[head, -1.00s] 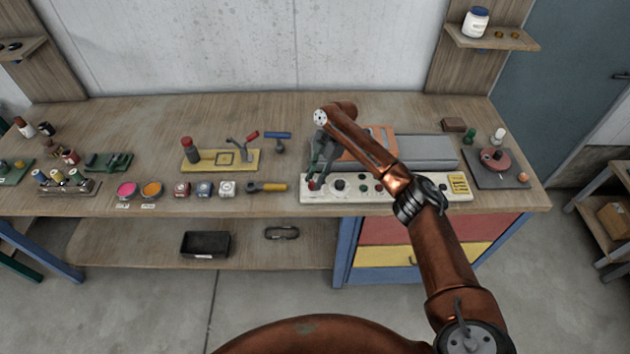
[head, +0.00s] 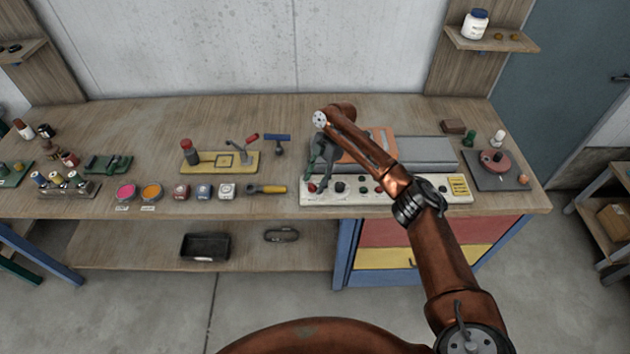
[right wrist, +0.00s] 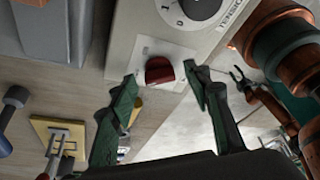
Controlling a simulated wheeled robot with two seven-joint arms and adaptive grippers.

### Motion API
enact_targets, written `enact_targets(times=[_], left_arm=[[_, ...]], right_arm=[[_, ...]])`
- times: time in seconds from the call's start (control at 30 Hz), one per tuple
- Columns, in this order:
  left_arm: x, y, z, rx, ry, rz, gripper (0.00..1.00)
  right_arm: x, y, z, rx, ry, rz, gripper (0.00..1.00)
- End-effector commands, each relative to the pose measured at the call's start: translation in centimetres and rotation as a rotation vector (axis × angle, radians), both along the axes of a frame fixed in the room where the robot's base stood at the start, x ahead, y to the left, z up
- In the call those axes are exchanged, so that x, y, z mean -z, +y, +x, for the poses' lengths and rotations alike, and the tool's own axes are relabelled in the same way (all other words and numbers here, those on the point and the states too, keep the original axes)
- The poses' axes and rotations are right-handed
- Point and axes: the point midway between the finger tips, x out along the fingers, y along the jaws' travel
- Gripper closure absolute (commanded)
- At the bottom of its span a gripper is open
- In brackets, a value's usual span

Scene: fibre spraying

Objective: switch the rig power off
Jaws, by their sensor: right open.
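The control panel (head: 410,190) is a long cream box along the front of the bench. A red knob (head: 312,188) sits at its left end, and the right wrist view shows it as a red, round-edged switch (right wrist: 160,70) on a white plate. My right gripper (head: 320,180) is open over that end. In the right wrist view its green fingers (right wrist: 160,80) stand either side of the red switch with nothing held; contact is not clear. A small dark claw (right wrist: 240,80) beside copper arm parts in that view looks like my left gripper; its opening is too small to judge.
A dial marked 1 and 0 (right wrist: 200,8) is beside the red switch. A grey machine bed (head: 428,152) stands behind the panel. A yellow-handled tool (head: 268,189), a blue-headed hammer (head: 278,138) and a yellow fixture (head: 205,160) lie left of it.

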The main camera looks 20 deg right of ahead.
Motion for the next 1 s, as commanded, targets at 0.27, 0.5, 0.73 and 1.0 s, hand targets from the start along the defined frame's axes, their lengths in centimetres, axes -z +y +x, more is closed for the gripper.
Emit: enact_targets(times=[0.27, 0.5, 0.73, 1.0], left_arm=[[0.0, 0.0, -0.1, 0.000, 0.001, 0.000, 0.60], [0.0, 0.0, 0.0, 0.000, 0.001, 0.000, 0.60], [0.0, 0.0, 0.0, 0.000, 0.000, 0.000, 0.60], [0.0, 0.0, 0.0, 0.000, 0.000, 0.000, 0.60]], right_arm=[[-2.6, -1.1, 0.5, 0.002, -0.003, 0.000, 0.55], [-7.3, -2.9, 1.1, 0.003, -0.002, 0.000, 0.55], [-10.3, -4.0, 1.5, 0.000, 0.000, -0.001, 0.55], [-11.1, -4.3, 1.6, 0.000, 0.000, 0.000, 0.55]])
